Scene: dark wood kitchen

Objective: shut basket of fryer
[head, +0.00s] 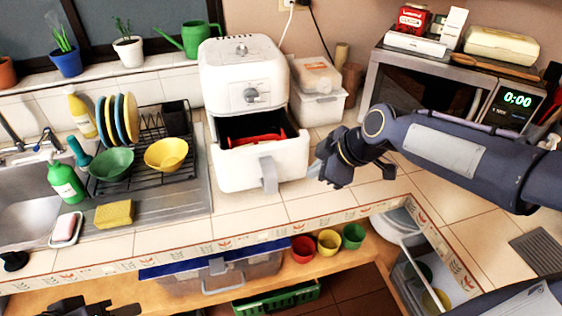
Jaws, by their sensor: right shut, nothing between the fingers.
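The white air fryer (243,75) stands on the tiled counter. Its basket (235,170) is pulled out toward me, with a dark inside and a red thing lying in it. The basket's grey handle (268,175) is at the front. My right gripper (316,169) is shut and empty, just to the right of the basket's front, and appears apart from the handle. My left gripper (95,307) shows only in part at the bottom left edge, low in front of the counter and far from the fryer; its fingers are not clear.
A dish rack (140,165) with plates and bowls stands left of the fryer. Plastic containers (318,100) are behind it at the right. A microwave (430,90) is beyond my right arm. The counter in front of the basket (240,225) is clear.

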